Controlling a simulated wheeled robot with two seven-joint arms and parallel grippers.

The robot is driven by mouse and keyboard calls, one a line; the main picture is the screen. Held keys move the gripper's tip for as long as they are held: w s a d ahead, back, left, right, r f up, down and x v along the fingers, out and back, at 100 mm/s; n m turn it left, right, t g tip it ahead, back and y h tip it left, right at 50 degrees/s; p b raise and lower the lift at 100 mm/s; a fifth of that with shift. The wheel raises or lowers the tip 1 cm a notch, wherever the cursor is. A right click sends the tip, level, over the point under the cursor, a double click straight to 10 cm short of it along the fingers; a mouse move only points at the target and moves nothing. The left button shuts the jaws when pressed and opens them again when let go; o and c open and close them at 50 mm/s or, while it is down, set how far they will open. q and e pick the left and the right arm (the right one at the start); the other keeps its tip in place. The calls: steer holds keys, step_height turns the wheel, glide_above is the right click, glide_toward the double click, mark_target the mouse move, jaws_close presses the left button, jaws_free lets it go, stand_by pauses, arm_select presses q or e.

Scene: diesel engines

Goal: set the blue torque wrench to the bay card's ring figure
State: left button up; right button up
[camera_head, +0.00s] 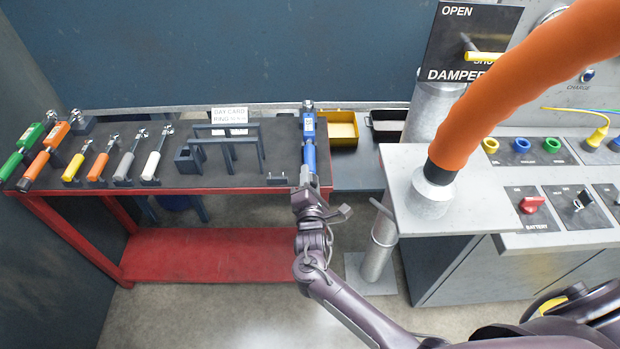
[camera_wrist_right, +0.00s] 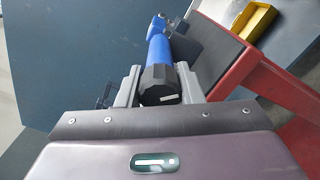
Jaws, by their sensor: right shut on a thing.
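The blue torque wrench (camera_head: 309,146) lies at the right end of the dark bench top, its head toward the back wall. My right gripper (camera_head: 308,186) is shut on the near end of its handle. In the right wrist view the two grey fingers (camera_wrist_right: 158,88) sit either side of the wrench's black end knob, with the blue handle (camera_wrist_right: 160,52) beyond. The wrench's scale is too small to read. The bay card (camera_head: 230,115) is a white card standing at the back of the bench; it has a "RING" line whose figure is too small to read. My left gripper is not in view.
Green, orange, yellow, grey and white-handled wrenches lie on the bench's left (camera_head: 97,167). A dark frame stand (camera_head: 228,140) is mid-bench. A yellow bin (camera_head: 343,128) stands behind to the right. An orange hose (camera_head: 500,75) rises from the grey console (camera_head: 450,200) at right.

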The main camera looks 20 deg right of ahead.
steer(key=m, duration=0.4)
steer(key=shift+m+b, duration=0.3)
steer(key=shift+m, duration=1.6)
steer(key=o, duration=1)
steer(key=shift+c, duration=0.2)
steer(key=shift+s, duration=0.1)
steer(key=b+v, duration=0.1)
steer(key=v, duration=0.6)
steer(key=shift+s, duration=0.35)
steer(key=shift+a, duration=0.1)
